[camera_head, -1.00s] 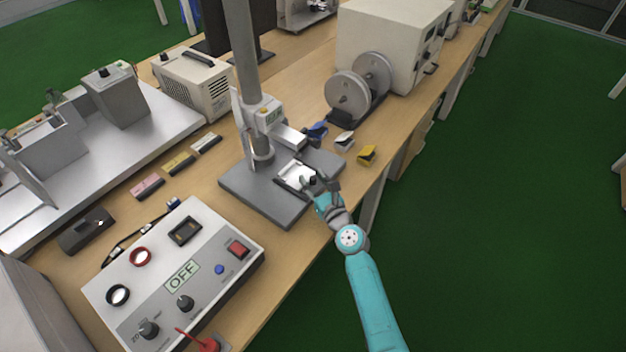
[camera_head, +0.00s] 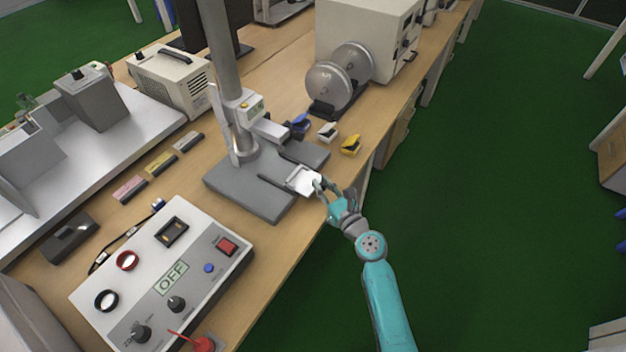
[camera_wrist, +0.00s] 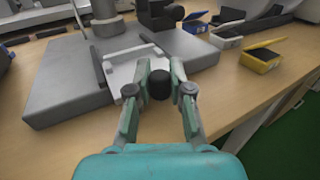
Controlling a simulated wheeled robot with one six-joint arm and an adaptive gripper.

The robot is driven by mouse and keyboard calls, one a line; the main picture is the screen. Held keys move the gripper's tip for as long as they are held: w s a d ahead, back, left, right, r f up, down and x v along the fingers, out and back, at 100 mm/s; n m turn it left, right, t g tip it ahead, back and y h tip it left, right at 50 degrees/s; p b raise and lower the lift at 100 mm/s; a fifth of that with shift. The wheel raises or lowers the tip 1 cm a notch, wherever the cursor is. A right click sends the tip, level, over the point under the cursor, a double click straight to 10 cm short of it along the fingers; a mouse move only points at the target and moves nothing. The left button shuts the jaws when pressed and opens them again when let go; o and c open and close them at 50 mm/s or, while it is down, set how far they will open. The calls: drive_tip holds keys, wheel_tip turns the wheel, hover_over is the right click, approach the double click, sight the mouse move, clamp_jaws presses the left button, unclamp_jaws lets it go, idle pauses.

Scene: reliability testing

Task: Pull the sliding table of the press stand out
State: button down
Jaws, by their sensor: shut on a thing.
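The press stand has a grey base plate (camera_head: 240,187) and an upright column on the bench. Its white sliding table (camera_head: 304,181) sits out at the base's front edge, with dark rails behind it. In the wrist view the sliding table (camera_wrist: 122,72) shows just beyond the fingers, and a black round knob (camera_wrist: 159,85) is at its front. My gripper (camera_head: 322,187) is at the front of the table. In the wrist view my gripper (camera_wrist: 159,92) has its fingers on either side of the knob, closed on it.
A control box (camera_head: 165,280) marked OFF stands front left. Blue, white and yellow (camera_head: 351,145) small boxes lie behind the stand, near a machine with two grey discs (camera_head: 338,80). The bench's front edge is close to my gripper, with open green floor beyond.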

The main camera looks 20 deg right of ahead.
drive_tip(key=c, duration=1)
unclamp_jaws()
drive_tip(key=shift+c, duration=0.2)
drive_tip(key=s+d, duration=0.1)
drive_tip(key=s, duration=1.1)
drive_tip(key=shift+d, duration=0.4)
